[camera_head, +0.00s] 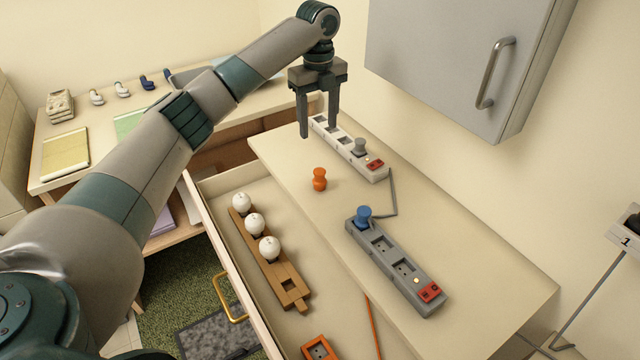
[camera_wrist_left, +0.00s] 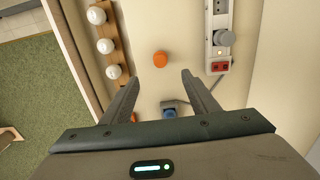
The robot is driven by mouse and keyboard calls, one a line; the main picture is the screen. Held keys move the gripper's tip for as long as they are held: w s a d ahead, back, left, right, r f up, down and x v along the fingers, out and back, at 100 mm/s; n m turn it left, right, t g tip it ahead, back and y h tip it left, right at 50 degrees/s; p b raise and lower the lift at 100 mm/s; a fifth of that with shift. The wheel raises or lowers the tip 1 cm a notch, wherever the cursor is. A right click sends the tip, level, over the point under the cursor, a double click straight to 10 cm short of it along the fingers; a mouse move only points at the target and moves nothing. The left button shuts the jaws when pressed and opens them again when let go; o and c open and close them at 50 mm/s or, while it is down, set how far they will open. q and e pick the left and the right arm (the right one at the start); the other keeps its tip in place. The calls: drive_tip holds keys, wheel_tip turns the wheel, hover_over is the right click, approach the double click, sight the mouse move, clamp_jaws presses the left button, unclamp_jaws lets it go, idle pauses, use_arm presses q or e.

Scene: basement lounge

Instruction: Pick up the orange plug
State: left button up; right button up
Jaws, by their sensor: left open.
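The orange plug (camera_head: 319,179) stands upright on the cabinet top, near its left edge. It also shows in the left wrist view (camera_wrist_left: 160,59), beyond the fingertips and roughly midway between them. My left gripper (camera_head: 319,133) is open and empty above the cabinet top, higher than the plug and apart from it. Its two fingers also show in the left wrist view (camera_wrist_left: 160,80). My right gripper is not in view.
A white power strip (camera_head: 340,140) with a grey plug lies behind the orange plug. A grey power strip (camera_head: 400,275) with a blue plug (camera_head: 364,216) lies nearer. An open drawer holds a wooden rack (camera_head: 272,277) with white bulbs. A wall cabinet (camera_head: 450,60) hangs above right.

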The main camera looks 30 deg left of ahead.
use_arm(q)
drive_tip(key=p, duration=0.3)
hover_over(320, 171)
drive_tip(key=f, duration=1)
drive_tip(key=shift+a+f, duration=0.15)
drive_tip(key=shift+a, duration=0.15)
drive_tip(key=shift+f, duration=0.55)
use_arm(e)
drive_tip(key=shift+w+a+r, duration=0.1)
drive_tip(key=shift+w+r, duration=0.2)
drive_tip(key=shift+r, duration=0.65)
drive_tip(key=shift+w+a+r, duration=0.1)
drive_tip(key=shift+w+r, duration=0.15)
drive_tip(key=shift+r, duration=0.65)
use_arm(q)
drive_tip(key=shift+d+f+p, duration=0.1)
drive_tip(key=shift+f+p, duration=0.3)
drive_tip(key=shift+p, duration=0.35)
wheel_tip(320, 171, down, 3)
drive_tip(key=shift+d+p, duration=0.15)
drive_tip(key=shift+p, duration=0.65)
drive_tip(key=shift+f, duration=0.7)
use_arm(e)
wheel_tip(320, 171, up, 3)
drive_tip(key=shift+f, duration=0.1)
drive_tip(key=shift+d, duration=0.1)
use_arm(q)
drive_tip(key=c, duration=1.2)
